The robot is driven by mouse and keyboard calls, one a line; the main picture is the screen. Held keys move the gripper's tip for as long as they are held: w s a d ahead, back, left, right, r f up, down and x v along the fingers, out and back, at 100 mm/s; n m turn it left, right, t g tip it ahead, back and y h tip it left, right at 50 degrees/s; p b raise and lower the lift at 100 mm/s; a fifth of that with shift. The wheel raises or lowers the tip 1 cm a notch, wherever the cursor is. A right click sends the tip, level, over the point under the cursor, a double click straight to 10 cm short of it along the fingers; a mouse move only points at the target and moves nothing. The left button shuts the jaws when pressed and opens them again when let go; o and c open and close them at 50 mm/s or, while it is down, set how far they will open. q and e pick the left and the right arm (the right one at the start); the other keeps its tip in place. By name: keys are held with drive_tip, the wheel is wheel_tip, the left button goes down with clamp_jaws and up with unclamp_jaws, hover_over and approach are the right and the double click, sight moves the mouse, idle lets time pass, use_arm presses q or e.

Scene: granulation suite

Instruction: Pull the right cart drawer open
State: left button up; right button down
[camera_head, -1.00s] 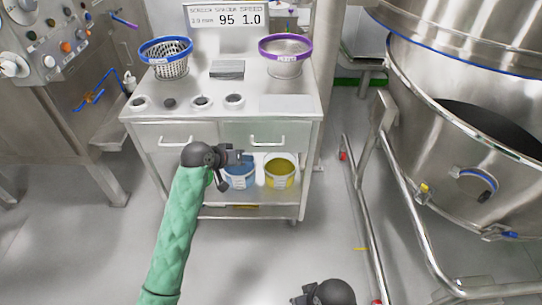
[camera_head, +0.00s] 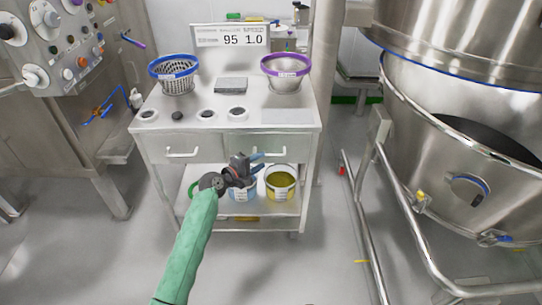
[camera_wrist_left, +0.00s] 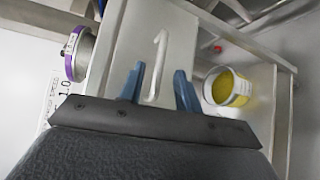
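The right cart drawer (camera_head: 293,147) has a pale grey front, and it looks closed in the head view. In the left wrist view its front (camera_wrist_left: 180,45) shows with a white bar handle (camera_wrist_left: 160,45). My left gripper (camera_head: 258,163) is in front of the cart, just below the right drawer's front, and partly covers it. In the left wrist view the blue fingers of the gripper (camera_wrist_left: 158,78) are apart, with the lower part of the handle between them in the picture. I cannot tell whether either finger touches it. My right gripper is not in view.
The left drawer (camera_head: 200,149) has its own handle. The cart top (camera_head: 210,130) holds a blue-rimmed basket (camera_head: 178,77) and a purple-rimmed bowl (camera_head: 286,76). A yellow-filled tub (camera_head: 281,184) stands on the shelf below. A steel vessel with tube frame (camera_head: 360,220) is at right.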

sight(271, 155)
use_arm(q)
drive_tip(key=x, duration=0.6)
drive_tip(key=shift+w+d+f+p, duration=0.1)
drive_tip(key=shift+w+d+p, duration=0.1)
drive_tip(key=shift+p, duration=0.1)
drive_tip(key=shift+a, duration=0.1)
drive_tip(key=shift+c, duration=0.2)
clamp_jaws()
